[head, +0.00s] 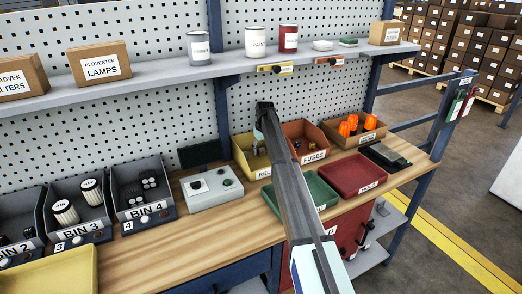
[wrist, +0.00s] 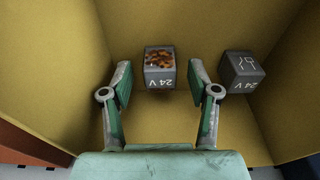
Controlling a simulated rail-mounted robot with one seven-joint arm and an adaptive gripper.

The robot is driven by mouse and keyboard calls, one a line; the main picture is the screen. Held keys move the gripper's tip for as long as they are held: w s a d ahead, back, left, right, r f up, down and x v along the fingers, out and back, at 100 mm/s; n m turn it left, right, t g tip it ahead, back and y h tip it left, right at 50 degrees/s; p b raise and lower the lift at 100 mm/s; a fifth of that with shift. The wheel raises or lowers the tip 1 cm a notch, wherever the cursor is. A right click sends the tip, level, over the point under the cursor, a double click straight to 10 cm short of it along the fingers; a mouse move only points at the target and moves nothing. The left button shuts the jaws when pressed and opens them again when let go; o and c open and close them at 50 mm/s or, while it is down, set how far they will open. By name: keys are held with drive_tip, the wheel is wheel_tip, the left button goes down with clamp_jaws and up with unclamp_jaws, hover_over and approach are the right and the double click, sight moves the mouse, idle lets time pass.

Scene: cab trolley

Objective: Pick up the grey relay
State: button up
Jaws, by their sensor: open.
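In the wrist view two relays stand apart on the floor of the yellow bin (wrist: 65,45). The relay on the right (wrist: 242,70) is dark grey, with a white contact symbol on top and "24 V" on its side. The other relay (wrist: 160,80), left of it, has dark grey sides marked "24 V" and a top showing orange-brown parts. My gripper (wrist: 160,68) is open and empty, its fingers either side of the orange-brown-topped relay in the picture; whether they touch it I cannot tell. In the head view the yellow bin (head: 240,150) is partly hidden by my arm.
The bin's walls stand close around my gripper. An orange-brown fuses bin (head: 305,130) adjoins on the right. Green (head: 318,188) and red (head: 352,172) trays lie in front. A grey control box (head: 212,188) stands left. A shelf (head: 225,68) runs above.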

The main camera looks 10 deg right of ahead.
drive_tip(key=shift+f, duration=0.35)
clamp_jaws()
drive_tip(key=shift+r, duration=0.1)
